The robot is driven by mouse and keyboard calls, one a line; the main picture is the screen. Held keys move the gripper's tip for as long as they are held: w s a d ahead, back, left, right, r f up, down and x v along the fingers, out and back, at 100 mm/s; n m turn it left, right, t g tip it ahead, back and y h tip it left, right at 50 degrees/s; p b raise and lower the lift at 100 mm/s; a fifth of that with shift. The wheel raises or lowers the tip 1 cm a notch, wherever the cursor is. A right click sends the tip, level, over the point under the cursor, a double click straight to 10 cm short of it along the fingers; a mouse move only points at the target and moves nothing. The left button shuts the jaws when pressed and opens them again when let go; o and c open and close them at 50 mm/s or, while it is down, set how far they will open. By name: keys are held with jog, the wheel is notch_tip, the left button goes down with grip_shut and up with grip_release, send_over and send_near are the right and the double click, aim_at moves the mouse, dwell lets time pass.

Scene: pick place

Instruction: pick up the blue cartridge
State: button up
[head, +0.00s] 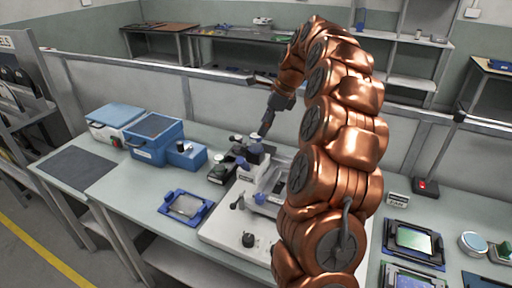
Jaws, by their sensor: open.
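My gripper (266,128) is open and points down over the workbench, above the white device. A small dark-blue piece with a pale top (256,154), which may be the blue cartridge, stands on the device just below the fingertips. A small gap seems to lie between them, but the exact distance is hard to tell at this size. My arm hides the right part of the device.
The white device (222,232) fills the bench middle. To its left are a blue-framed tray (186,206), a blue bin (155,138) and a smaller blue box (187,155). A framed panel (413,240) and a round tin (473,244) lie right. A low partition runs behind.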

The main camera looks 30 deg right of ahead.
aim_at(257, 136)
jog(key=shift+a+p+x, duration=0.2)
jog(key=shift+p+x, duration=0.45)
jog(key=shift+x, duration=1)
jog(key=shift+a+p+x, duration=0.25)
jog(key=shift+p+x, duration=0.4)
jog(key=shift+x, duration=1.05)
jog(key=shift+s+r, duration=0.1)
jog(key=shift+r, duration=0.05)
grip_shut()
